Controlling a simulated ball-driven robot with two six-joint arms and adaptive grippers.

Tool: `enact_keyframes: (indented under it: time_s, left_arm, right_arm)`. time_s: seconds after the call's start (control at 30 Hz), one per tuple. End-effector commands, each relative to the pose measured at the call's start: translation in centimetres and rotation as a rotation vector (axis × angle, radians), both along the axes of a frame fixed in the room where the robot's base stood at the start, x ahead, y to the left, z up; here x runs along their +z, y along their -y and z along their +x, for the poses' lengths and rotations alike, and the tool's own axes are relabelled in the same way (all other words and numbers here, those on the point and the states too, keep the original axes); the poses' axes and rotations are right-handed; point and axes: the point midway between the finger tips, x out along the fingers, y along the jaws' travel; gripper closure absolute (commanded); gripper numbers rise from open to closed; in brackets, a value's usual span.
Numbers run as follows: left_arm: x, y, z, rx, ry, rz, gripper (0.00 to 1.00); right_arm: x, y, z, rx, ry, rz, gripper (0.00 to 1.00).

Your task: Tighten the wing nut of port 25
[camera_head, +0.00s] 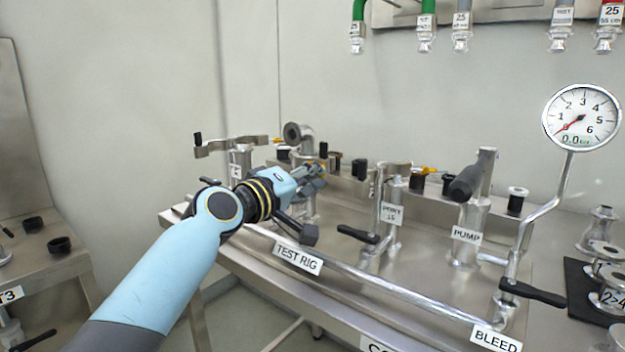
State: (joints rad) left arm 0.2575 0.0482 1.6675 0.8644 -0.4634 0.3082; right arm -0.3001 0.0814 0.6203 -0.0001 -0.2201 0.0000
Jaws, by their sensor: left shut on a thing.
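My left gripper (314,179) reaches in from the left over the test rig (420,245). It is shut on a small part at a metal pipe fitting with an upright elbow (294,134). The part sits where a clamp's wing nut would be, but the fingers cover it and I cannot make out its shape. No port 25 label is readable on the rig. A label on the post (239,162) behind my wrist is partly hidden. Another post carries a port label (391,215) that seems to read 15 or 16. My right gripper is not in view.
A pressure gauge (581,117) reads about 0.0. The pump (467,213) and a black bleed lever (532,292) stand at the right. Black-handled levers (357,234) stick out along the rig. Labelled hoses (462,30) hang above. A side table (40,260) is at left.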

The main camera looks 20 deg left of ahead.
Motion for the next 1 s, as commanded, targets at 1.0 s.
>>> enact_keyframes:
  time_s: [1.0]
  left_arm:
    - [-0.7, -0.5, 0.2, 0.0, 0.225, 0.647, 1.0]
  right_arm:
    - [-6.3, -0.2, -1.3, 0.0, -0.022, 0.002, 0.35]
